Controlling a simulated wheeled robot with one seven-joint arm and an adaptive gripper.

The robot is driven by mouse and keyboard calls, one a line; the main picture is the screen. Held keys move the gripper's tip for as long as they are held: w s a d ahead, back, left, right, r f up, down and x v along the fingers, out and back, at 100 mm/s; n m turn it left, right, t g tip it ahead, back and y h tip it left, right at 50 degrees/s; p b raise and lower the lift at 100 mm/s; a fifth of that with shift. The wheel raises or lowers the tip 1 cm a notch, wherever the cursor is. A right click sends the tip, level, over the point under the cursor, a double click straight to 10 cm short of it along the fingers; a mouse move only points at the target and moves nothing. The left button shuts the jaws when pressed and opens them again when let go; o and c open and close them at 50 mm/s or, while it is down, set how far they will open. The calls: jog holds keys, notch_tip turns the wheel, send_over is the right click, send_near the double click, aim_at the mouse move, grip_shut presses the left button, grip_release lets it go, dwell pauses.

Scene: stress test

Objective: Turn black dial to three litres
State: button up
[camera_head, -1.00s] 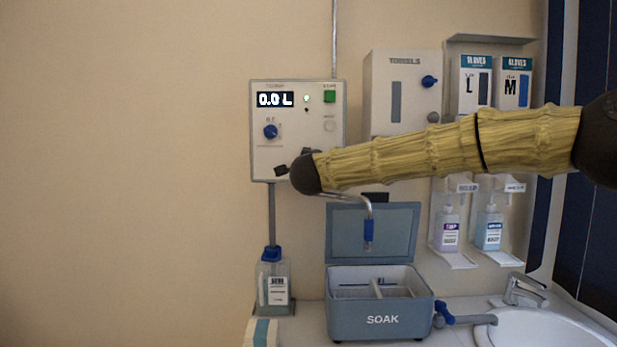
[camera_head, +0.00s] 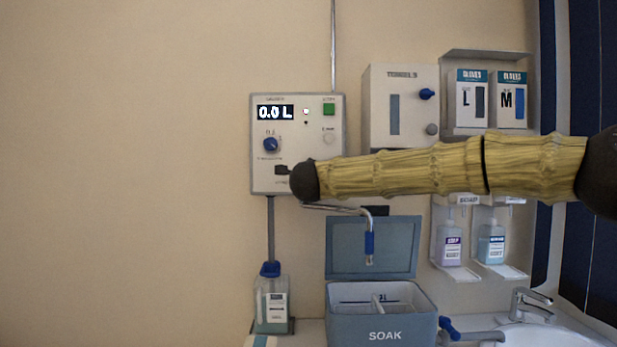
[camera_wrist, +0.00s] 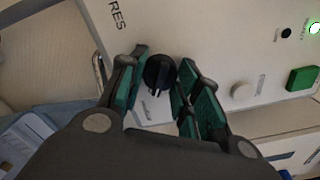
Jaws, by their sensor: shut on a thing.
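The black dial (camera_wrist: 158,74) sits on the pale control panel (camera_head: 261,181) between my gripper's two green-padded fingers. A small white mark shows at its lower side in the wrist view. My gripper (camera_wrist: 161,66) is shut on the dial, one finger on each side. In the head view my gripper (camera_head: 282,170) is a small dark shape against the panel's lower part, and my wrist hides the dial.
A blue knob (camera_head: 271,145) and a green button (camera_head: 329,109) are on the same panel. A bent spout (camera_head: 369,243) hangs above the open SOAK box (camera_head: 384,322). Towel and glove dispensers (camera_head: 402,76) are on the wall to the right. The wall at left is bare.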

jog(key=shift+f, duration=0.15)
jog(key=o, duration=1.1)
jog(key=shift+c, duration=0.2)
jog(key=s, duration=1.2)
